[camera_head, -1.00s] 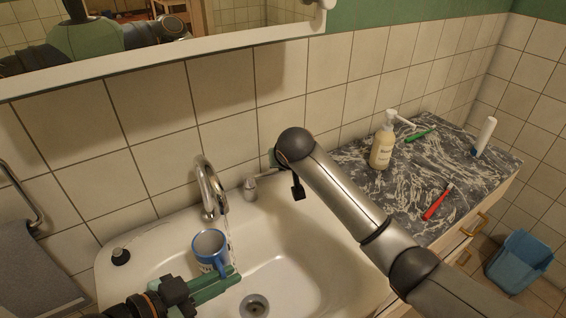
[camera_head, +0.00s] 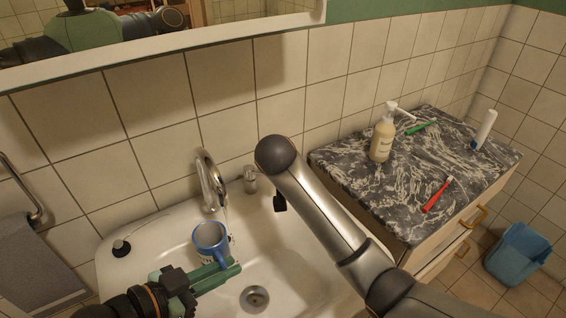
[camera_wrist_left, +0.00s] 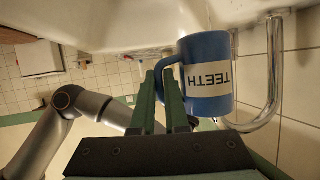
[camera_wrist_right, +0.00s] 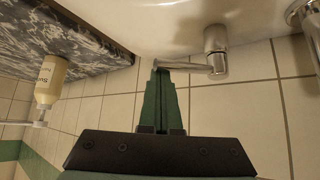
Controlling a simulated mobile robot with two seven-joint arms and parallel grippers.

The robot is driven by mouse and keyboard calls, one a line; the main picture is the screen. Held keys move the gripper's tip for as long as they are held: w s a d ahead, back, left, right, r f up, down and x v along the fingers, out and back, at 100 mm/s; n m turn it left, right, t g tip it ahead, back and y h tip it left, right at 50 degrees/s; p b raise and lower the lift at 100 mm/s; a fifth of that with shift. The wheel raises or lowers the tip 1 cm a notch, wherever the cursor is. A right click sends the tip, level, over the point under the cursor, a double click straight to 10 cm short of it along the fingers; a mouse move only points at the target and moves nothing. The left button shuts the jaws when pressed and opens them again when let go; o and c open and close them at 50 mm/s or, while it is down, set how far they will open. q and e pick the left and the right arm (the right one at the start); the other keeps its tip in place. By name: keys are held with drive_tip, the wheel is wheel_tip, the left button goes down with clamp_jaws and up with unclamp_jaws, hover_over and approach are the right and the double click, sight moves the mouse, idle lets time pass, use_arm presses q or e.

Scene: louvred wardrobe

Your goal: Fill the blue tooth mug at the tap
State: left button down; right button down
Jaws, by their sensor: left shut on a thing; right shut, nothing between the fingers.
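The blue mug (camera_head: 198,250) is upright over the basin, just below the tap spout (camera_head: 211,182). In the left wrist view the mug (camera_wrist_left: 207,98) shows its "TEETH" label upside down. My left gripper (camera_head: 232,268) is shut on its handle. A thin pale streak like running water hangs below the spout by the mug's right rim; I cannot tell whether it enters the mug. The water level is not clear.
The white basin (camera_head: 300,268) has a drain (camera_head: 254,298). A marble counter (camera_head: 350,178) at right holds a soap pump bottle (camera_head: 382,140), a green toothbrush (camera_head: 418,129), a red toothbrush (camera_head: 437,195) and a white tube (camera_head: 485,128). A blue bin (camera_head: 517,255) stands on the floor.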

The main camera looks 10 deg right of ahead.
drive_tip(key=shift+s+a, duration=0.55)
drive_tip(key=shift+s, duration=0.2)
